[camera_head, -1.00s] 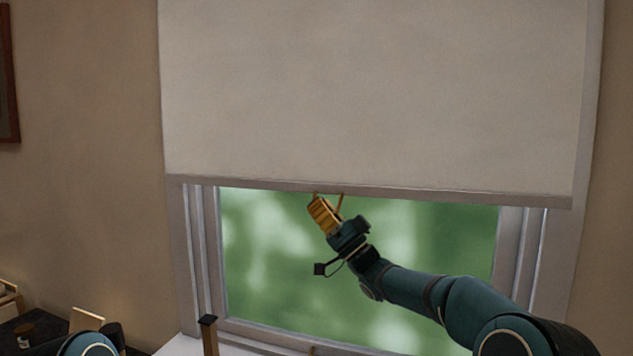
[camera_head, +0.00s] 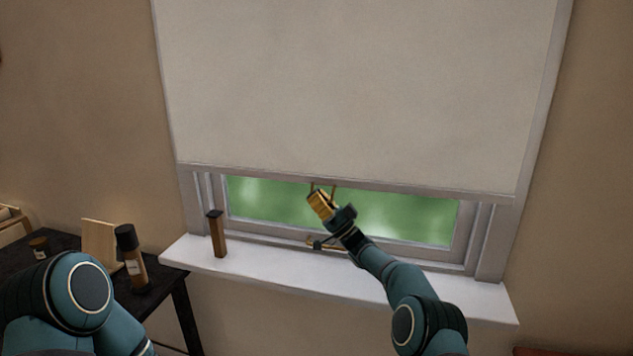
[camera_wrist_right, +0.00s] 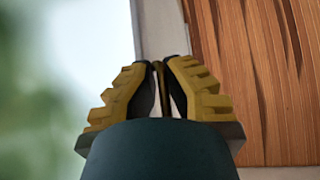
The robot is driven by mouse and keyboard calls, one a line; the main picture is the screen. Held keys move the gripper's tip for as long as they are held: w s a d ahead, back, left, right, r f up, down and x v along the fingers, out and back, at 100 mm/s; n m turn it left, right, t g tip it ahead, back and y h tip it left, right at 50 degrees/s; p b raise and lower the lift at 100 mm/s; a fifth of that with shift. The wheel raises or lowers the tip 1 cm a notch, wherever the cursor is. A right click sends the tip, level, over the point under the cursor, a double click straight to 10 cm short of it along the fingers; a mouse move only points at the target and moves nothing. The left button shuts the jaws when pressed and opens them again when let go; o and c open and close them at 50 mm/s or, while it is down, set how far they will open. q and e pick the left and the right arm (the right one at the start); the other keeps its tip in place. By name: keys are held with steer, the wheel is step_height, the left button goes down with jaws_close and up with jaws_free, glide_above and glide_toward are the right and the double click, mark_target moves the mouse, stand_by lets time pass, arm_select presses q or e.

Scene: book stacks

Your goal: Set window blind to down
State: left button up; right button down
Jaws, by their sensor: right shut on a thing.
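The window blind (camera_head: 345,90) is a pale grey sheet covering most of the window, with its bottom bar (camera_head: 400,188) above the sill. A strip of green window glass (camera_head: 400,215) shows below it. My right gripper (camera_head: 322,191) is at the blind's lower edge, a little left of its middle, shut on a thin part there. In the right wrist view the yellow-padded fingers (camera_wrist_right: 160,66) close together around a thin dark strip; its exact shape is hard to tell. My left gripper is out of view; only part of that arm shows.
A white sill (camera_head: 350,278) runs below the window, with a brown upright object (camera_head: 217,235) at its left. A dark table (camera_head: 165,285) at left holds a brown bottle (camera_head: 133,260) and a wooden board (camera_head: 101,243). A wood-grained surface (camera_wrist_right: 255,60) fills the wrist view's right.

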steer(key=shift+s+a+f, duration=0.1)
steer(key=shift+a+f, duration=0.1)
steer(key=shift+f, duration=0.45)
steer(key=shift+s+a+f, duration=0.1)
steer(key=shift+a+f, duration=0.05)
steer(key=shift+f, duration=0.5)
steer(key=c, duration=1.1)
jaws_free()
steer(key=shift+r, duration=0.1)
steer(key=s+d+f, duration=0.1)
steer(key=s+d, duration=0.1)
steer(key=d, duration=0.2)
steer(key=s+d+f, duration=0.1)
steer(key=s+d, duration=0.2)
steer(key=d, duration=0.2)
steer(key=s+d+f, duration=0.1)
steer(key=s+d, duration=0.1)
steer(key=d, duration=0.2)
steer(key=shift+s+d+f, duration=0.25)
steer(key=shift+d, duration=0.15)
